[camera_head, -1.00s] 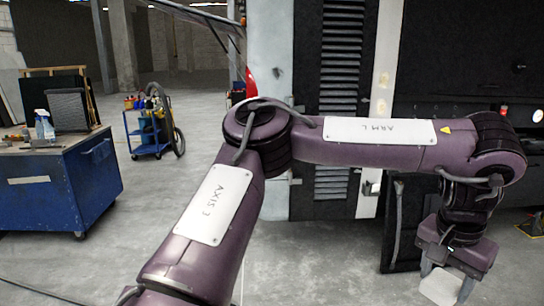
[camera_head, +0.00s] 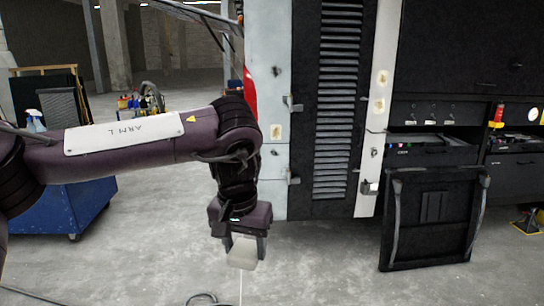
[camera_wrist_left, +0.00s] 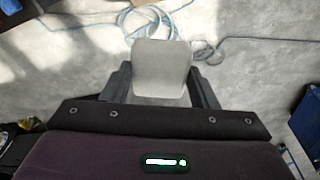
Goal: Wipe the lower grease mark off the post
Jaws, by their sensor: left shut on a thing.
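My left gripper (camera_head: 240,246) is shut on a pale, whitish pad (camera_head: 242,256) and holds it in the air, low in front of the grey panel. The pad also shows between the fingers in the left wrist view (camera_wrist_left: 162,70). The narrow cream post (camera_head: 372,150) stands to the right of the gripper, beside a louvred door. It bears two brownish marks, an upper mark (camera_head: 382,77) and a lower mark (camera_head: 380,106). The pad is well apart from the post. My right gripper is not in view.
A black framed panel (camera_head: 433,220) leans right of the post's foot. A grey panel (camera_head: 267,100) left of the louvred door (camera_head: 336,110) bears another brownish mark (camera_head: 276,131). A blue cabinet (camera_head: 70,212) is at left. A hose (camera_wrist_left: 150,22) lies on open floor.

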